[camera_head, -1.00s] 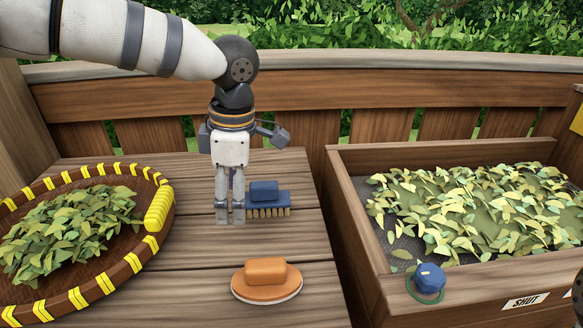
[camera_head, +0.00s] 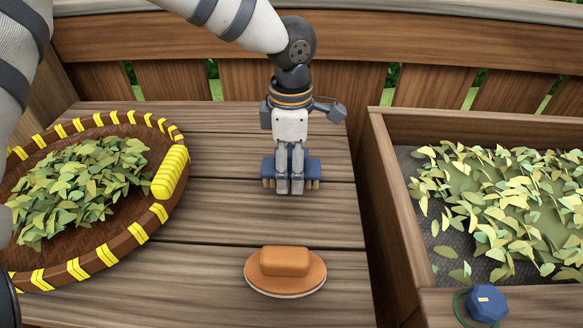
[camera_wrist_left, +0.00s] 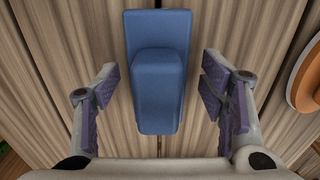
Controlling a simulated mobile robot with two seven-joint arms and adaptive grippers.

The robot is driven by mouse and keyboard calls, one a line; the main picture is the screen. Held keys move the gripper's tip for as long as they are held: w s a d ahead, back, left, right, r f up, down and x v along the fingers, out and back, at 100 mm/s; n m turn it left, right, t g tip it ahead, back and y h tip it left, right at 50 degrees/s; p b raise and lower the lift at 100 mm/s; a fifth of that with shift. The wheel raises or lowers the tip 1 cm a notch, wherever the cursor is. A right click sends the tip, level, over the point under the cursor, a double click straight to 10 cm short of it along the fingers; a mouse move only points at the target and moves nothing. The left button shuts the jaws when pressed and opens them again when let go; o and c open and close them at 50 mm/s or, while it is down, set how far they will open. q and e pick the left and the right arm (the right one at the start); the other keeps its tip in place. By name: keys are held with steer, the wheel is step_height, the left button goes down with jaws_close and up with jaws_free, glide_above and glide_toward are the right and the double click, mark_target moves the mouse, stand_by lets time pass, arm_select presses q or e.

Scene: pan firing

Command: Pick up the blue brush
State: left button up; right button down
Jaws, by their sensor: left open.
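The blue brush (camera_head: 313,169) lies bristles down on the wooden table, partly hidden behind my left gripper in the head view. My left gripper (camera_head: 290,190) points down in front of and over it. In the left wrist view the blue brush (camera_wrist_left: 157,80) lies between the two spread fingers of my left gripper (camera_wrist_left: 160,105), with a gap on each side. The gripper is open and empty. My right gripper is not in view.
An orange brush-like block on a round plate (camera_head: 285,287) sits nearer on the table. A round basket of leaves (camera_head: 140,232) stands at left. A wooden bin (camera_head: 395,215) with leaves and a blue knob (camera_head: 487,304) stands at right.

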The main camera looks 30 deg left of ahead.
arm_select(q)
steer(key=shift+f, duration=0.45)
jaws_close()
steer(key=shift+w+r, duration=0.1)
steer(key=shift+r, duration=0.05)
steer(key=shift+r, duration=0.3)
steer(key=r, duration=0.3)
steer(key=shift+d+r, duration=0.15)
steer(key=shift+d, duration=0.05)
steer(key=s+d+r+p, duration=0.1)
steer(key=s+d+r, duration=0.5)
steer(key=d+r, duration=0.3)
steer(key=d, duration=0.3)
steer(key=shift+s, duration=0.15)
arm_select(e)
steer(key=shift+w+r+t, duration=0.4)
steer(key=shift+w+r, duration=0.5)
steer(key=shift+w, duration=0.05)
